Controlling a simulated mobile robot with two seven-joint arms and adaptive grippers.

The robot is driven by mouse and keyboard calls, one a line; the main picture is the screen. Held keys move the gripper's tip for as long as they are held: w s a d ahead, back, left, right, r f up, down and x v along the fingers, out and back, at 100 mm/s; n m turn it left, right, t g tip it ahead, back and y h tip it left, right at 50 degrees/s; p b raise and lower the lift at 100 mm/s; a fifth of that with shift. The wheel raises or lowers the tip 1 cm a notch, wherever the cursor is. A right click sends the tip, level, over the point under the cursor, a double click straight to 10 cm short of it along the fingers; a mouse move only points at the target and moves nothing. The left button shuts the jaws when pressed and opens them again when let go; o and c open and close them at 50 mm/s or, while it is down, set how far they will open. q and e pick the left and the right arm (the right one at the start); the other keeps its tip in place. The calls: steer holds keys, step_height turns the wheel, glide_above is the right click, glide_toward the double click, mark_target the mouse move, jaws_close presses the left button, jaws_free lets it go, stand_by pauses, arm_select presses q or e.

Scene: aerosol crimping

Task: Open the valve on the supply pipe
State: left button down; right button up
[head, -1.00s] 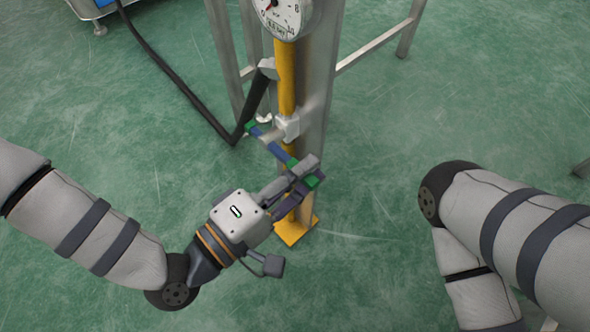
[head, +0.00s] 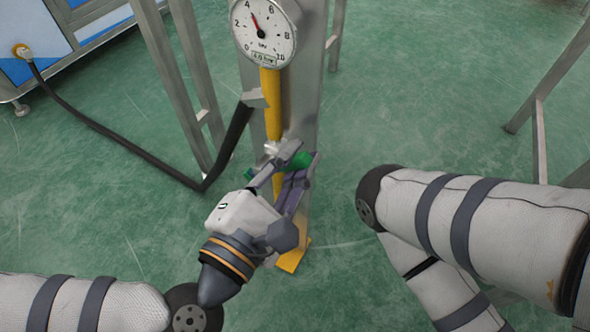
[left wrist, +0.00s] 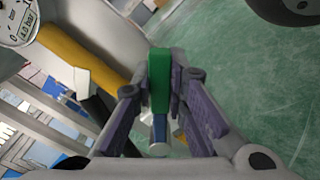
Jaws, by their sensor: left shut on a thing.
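The yellow supply pipe (head: 271,105) runs down the front of a steel post below the pressure gauge (head: 264,30). The metal valve body (head: 271,148) is on the pipe, partly hidden by my gripper. My left gripper (head: 299,162) is shut on the valve's green handle (head: 305,157), in front of the pipe. In the left wrist view the green handle (left wrist: 159,72) sits between both fingers, with a blue part (left wrist: 159,128) below it. The yellow pipe (left wrist: 80,52) passes at upper left. My right arm shows at the right, but its gripper is out of view.
A black hose (head: 110,133) runs from a blue and white machine (head: 80,30) at upper left to the pipe. Steel legs (head: 172,85) stand left of the post. A yellow foot plate (head: 292,257) is at the floor. Green floor (head: 430,90) is clear at the right.

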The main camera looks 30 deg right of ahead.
mark_target(268, 119)
arm_select(q)
steer(key=n, duration=0.1)
steer(key=w+a+r+n+b, duration=0.1)
steer(key=n, duration=0.1)
steer(key=w+n, duration=0.1)
steer(key=shift+w+a+r+n+b, duration=0.15)
steer(key=shift+a+r+n+b, duration=0.15)
steer(key=shift+r+n+b, duration=0.1)
steer(key=shift+w+a+r+n+b, duration=0.1)
steer(key=shift+w+a+n+b, duration=0.2)
steer(key=shift+n, duration=0.25)
steer(key=shift+w+a+r+n+b, duration=0.15)
steer(key=shift+w+n, duration=0.2)
steer(key=shift+n, duration=0.2)
steer(key=shift+w+a+r+n+b, duration=0.1)
steer(key=shift+w+a+n+b, duration=0.2)
steer(key=shift+n, duration=0.25)
steer(key=shift+w+a+n+b, duration=0.1)
steer(key=shift+w+n+b, duration=0.1)
steer(key=shift+w+n, duration=0.25)
steer(key=c, duration=1.6)
jaws_free()
steer(key=v, duration=0.7)
steer(key=shift+s+a, duration=0.2)
steer(key=shift+a, duration=0.05)
